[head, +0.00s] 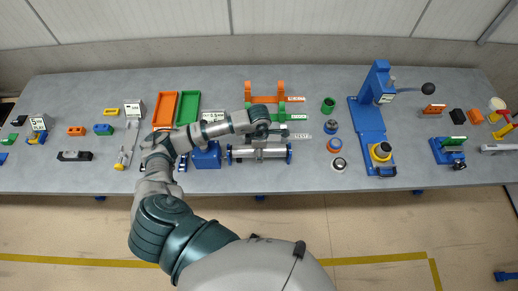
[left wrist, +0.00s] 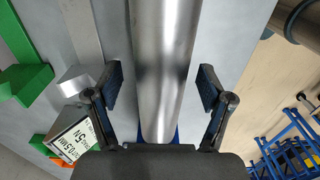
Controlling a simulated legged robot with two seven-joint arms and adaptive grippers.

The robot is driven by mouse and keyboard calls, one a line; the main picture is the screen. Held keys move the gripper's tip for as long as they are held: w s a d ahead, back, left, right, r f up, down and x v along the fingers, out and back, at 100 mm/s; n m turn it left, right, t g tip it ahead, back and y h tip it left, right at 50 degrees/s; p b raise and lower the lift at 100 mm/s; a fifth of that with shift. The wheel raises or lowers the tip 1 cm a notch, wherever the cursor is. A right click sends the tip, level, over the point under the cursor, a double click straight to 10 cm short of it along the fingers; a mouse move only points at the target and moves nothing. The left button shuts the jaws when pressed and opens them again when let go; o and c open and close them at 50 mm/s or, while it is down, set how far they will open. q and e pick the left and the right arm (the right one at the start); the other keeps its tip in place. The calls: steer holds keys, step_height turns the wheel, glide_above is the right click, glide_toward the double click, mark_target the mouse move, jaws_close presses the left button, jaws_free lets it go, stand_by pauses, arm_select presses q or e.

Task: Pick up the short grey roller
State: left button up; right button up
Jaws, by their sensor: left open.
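A grey metal roller (head: 243,153) lies left to right near the front edge of the table, with dark blue ends. My left gripper (head: 262,147) is over its middle and hides part of it. In the left wrist view the roller (left wrist: 162,60) runs between the two open fingers of my left gripper (left wrist: 160,87). A gap shows on both sides, so the fingers appear apart from it. A blue part shows at its lower end. My right gripper is not in view.
The grey table (head: 330,185) holds a blue box (head: 207,157) just left of the roller and green and orange brackets (head: 265,98) behind it. Small round parts (head: 338,164) stand to the right, then a blue press (head: 372,105). A white label card (left wrist: 72,138) stands beside the gripper.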

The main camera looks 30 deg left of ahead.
arm_select(q)
steer(key=shift+f, duration=0.1)
jaws_close()
steer(key=shift+r, duration=0.2)
